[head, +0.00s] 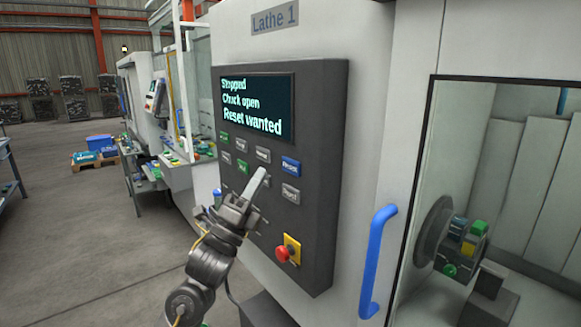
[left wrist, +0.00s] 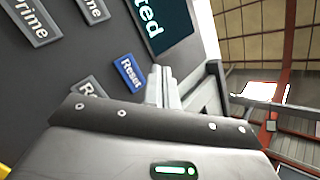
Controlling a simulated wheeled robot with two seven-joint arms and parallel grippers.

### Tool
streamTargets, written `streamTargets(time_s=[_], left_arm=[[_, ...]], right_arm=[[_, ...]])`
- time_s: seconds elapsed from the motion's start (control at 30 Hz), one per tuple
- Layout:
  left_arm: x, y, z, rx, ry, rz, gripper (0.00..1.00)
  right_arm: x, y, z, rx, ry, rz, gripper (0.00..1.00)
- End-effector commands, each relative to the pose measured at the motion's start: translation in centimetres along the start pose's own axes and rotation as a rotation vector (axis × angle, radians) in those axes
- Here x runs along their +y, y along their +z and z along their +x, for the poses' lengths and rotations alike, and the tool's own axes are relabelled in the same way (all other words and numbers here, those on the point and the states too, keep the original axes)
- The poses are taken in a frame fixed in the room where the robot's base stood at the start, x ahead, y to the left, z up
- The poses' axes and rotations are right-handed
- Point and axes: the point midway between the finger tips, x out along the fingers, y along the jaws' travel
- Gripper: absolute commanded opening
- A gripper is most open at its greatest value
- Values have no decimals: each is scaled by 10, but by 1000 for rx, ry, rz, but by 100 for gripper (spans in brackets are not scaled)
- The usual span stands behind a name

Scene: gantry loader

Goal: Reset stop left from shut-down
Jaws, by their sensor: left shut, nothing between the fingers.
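The dark control panel (head: 325,130) of Lathe 1 faces me. Its display (head: 257,106) reads "Stopped", "Chuck open", "Reset wanted". The blue Reset button (head: 291,165) sits below the display, at the right of the upper button row. It also shows in the left wrist view (left wrist: 130,75). A red stop button (head: 288,252) on a yellow plate is near the panel's bottom; I cannot tell if it is pressed. My left gripper (head: 259,180) is shut and empty, in front of the lower buttons, below and left of Reset. Its fingers show in the left wrist view (left wrist: 161,84).
Several grey and green buttons surround Reset. A blue door handle (head: 377,262) stands right of the panel, beside a window showing the chuck (head: 434,230). Another machine (head: 140,95) and a pallet with blue boxes (head: 98,145) stand at left.

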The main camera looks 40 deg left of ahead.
Motion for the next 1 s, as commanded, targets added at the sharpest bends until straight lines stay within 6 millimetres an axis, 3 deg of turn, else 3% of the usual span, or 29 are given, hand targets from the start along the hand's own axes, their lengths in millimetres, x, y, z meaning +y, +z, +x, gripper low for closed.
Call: streamTargets(time_s=[0.4, 1.0], left_arm=[[22, -22, 30, 0, -1, 0, 0], [24, -24, 33, 1, -1, 0, 0]], right_arm=[[-2, 0, 2, 0, -2, 1, 36], [-3, 0, 3, 1, -3, 1, 36]])
